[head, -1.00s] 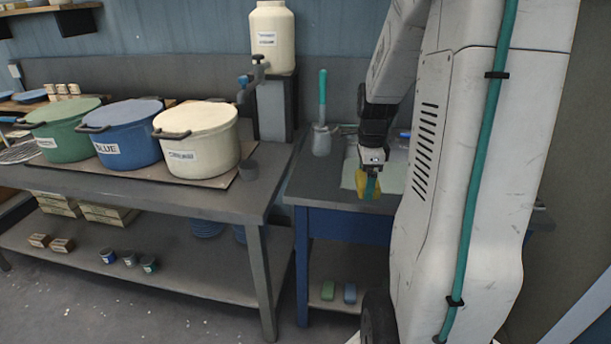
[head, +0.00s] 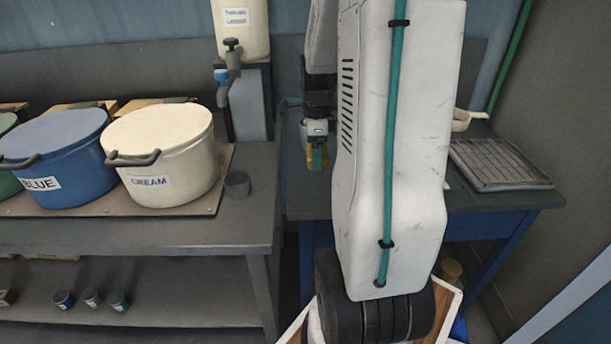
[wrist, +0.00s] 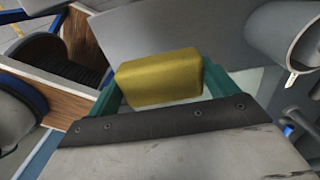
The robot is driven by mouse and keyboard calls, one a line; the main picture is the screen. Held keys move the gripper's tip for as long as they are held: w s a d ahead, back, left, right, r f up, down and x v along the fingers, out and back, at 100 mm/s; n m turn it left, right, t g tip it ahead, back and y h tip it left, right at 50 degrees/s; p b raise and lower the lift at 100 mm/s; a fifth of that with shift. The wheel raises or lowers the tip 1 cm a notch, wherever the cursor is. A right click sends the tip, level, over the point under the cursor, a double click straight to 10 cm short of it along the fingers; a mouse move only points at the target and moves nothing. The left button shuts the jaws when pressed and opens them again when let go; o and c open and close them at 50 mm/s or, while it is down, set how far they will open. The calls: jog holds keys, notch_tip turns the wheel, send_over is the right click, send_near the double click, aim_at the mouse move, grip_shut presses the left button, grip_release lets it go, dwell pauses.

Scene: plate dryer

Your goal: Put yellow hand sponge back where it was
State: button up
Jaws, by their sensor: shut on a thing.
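The yellow hand sponge (wrist: 158,78) is a yellow block held between the two green fingers of my gripper (wrist: 160,88) in the wrist view. In the head view, my gripper (head: 317,157) hangs over the blue-legged table (head: 520,200), left of my white column, with a bit of yellow sponge (head: 309,157) showing at the fingers. The sponge is off the tabletop, but its height is hard to tell. My column hides the middle of that table.
A cream pot (head: 165,160) and a blue pot (head: 60,150) stand on the grey bench at left, beside a small dark cup (head: 237,184). A ridged drying tray (head: 500,163) lies on the table's right. A wooden-sided box (wrist: 78,35) shows in the wrist view.

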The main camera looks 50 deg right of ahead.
aim_at(314, 185)
notch_tip(314, 185, down, 8)
jog(key=shift+f, duration=0.15)
dwell(0.3)
